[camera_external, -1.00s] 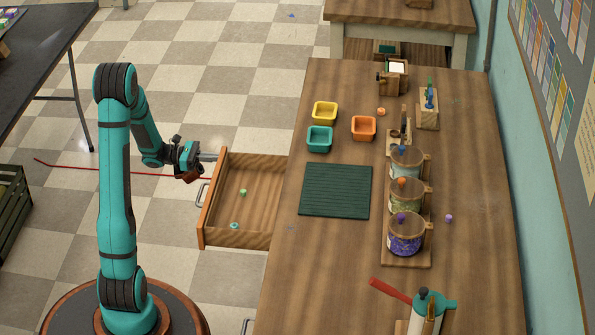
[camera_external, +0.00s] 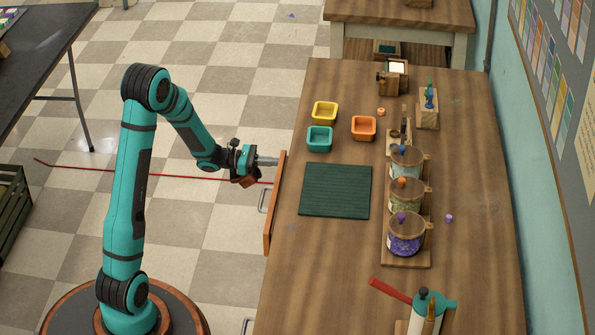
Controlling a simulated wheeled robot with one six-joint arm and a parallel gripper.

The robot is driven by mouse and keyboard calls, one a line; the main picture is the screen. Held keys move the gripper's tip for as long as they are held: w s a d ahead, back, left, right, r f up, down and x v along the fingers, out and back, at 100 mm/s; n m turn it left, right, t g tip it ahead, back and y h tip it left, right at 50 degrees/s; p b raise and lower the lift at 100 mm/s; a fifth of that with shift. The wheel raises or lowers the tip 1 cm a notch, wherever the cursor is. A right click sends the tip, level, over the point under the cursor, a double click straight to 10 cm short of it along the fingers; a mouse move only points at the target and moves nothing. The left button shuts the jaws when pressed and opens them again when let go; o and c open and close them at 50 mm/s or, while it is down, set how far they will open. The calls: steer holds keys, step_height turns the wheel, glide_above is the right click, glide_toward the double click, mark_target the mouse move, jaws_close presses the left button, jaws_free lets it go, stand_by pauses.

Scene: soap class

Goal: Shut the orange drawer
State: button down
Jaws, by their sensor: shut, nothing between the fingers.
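The orange drawer (camera_external: 274,206) sits in the left side of the wooden workbench, with its orange-brown front close against the bench edge. Its inside is hidden under the bench top. Its metal handle (camera_external: 262,201) faces left toward my arm. My gripper (camera_external: 274,161) is shut and empty. Its fingertips are at the far upper end of the drawer front and seem to touch it.
The bench top (camera_external: 335,275) holds a dark green mat (camera_external: 336,190), yellow (camera_external: 325,112), teal (camera_external: 319,138) and orange (camera_external: 363,127) trays, and several lidded jars. A second handle (camera_external: 247,326) shows lower down the bench side.

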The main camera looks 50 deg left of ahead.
mark_target(282, 161)
steer(key=x, duration=0.3)
steer(key=shift+w+d, duration=0.15)
steer(key=shift+w, duration=0.05)
steer(key=shift+w+d+r, duration=0.1)
steer(key=shift+r, duration=0.05)
steer(key=v, duration=1.5)
steer(key=s+d+r+m+g+y, duration=0.3)
steer(key=s+d+r+m, duration=0.15)
steer(key=d+m, duration=0.2)
steer(key=s+d+r+m+g+y, duration=0.35)
steer(key=d+r+m, duration=0.25)
steer(key=d, duration=0.2)
steer(key=s+d+r+m+t+y, duration=0.3)
steer(key=s+r+m+t, duration=0.2)
steer(key=r, duration=1)
steer(key=s+d+r+m+t+y, duration=0.3)
steer(key=s+r+m+t, duration=0.3)
steer(key=s+r+m, duration=0.3)
steer(key=s+r, duration=0.4)
steer(key=r, duration=0.1)
steer(key=shift+s+r, duration=0.3)
steer(key=shift+r, duration=0.05)
